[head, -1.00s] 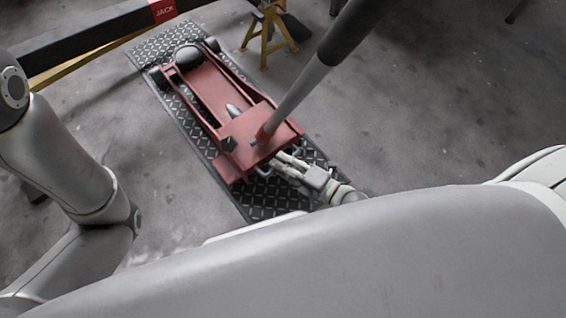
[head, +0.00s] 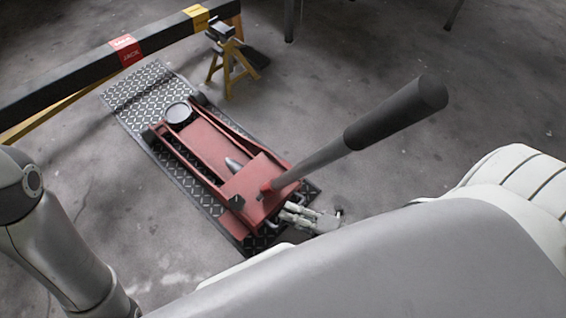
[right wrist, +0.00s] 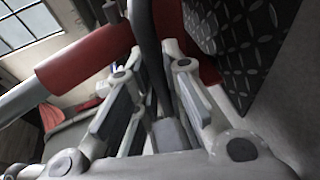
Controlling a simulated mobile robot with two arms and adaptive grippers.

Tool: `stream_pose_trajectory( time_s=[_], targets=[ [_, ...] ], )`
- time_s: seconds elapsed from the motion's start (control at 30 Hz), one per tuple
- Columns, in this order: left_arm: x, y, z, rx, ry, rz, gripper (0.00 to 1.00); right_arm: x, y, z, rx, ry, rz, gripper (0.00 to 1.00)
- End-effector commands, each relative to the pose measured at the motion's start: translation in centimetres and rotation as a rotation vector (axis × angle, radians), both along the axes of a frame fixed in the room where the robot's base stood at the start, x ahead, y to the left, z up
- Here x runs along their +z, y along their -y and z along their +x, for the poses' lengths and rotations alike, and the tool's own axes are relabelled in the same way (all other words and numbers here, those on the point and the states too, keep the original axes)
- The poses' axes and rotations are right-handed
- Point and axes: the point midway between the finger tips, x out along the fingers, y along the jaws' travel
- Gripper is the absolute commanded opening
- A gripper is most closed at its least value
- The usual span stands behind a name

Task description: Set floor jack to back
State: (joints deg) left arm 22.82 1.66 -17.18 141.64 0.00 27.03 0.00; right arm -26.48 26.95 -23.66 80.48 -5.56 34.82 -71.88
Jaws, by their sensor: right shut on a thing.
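The red floor jack (head: 202,143) sits on a dark diamond-tread plate (head: 130,97), its round saddle (head: 178,113) toward the far end and its rear near the plate's near end. Its long handle (head: 325,153) with a black grip slants up to the right. My right gripper (head: 288,212) is at the jack's rear, shut on it. In the right wrist view a dark bar of the jack (right wrist: 152,55) stands between the fingers (right wrist: 150,88). The exact grip spot is small in the head view. My left arm shows at the left; its gripper is out of view.
A black beam (head: 70,70) with red and yellow labels runs beyond the plate at upper left. A yellow jack stand (head: 229,70) stands past the jack's far right. Open grey floor (head: 400,170) lies to the right. My right arm covers the lower right.

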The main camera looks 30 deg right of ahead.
Motion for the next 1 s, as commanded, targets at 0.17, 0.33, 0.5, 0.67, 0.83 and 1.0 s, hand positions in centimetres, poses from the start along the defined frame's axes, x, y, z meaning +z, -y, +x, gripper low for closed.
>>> stream_pose_trajectory(
  time_s=[0.17, 0.33, 0.5, 0.67, 0.83, 1.0],
  targets=[
    [0.0, 0.0, 0.0, 0.000, 0.000, 0.000, 0.64, -0.2, 0.2, -0.6, 0.004, -0.006, -0.002, 0.00],
    [0.0, 0.0, 0.0, 0.000, -0.001, 0.000, 0.64, -0.2, 0.2, -0.6, 0.004, -0.007, -0.002, 0.22],
    [0.0, 0.0, 0.0, 0.000, -0.001, 0.001, 0.64, -0.2, 0.1, -0.4, 0.003, -0.004, -0.001, 0.34],
    [0.0, 0.0, 0.0, -0.001, -0.001, 0.001, 0.64, -0.1, 0.1, -0.3, 0.002, -0.003, -0.001, 0.34],
    [0.0, 0.0, 0.0, 0.000, 0.002, -0.001, 0.64, -0.1, 0.4, -0.9, 0.002, -0.005, 0.000, 0.34],
    [0.0, 0.0, 0.0, 0.000, 0.001, 0.000, 0.64, 0.4, 1.9, -3.0, 0.002, -0.007, -0.002, 0.34]
  ],
)
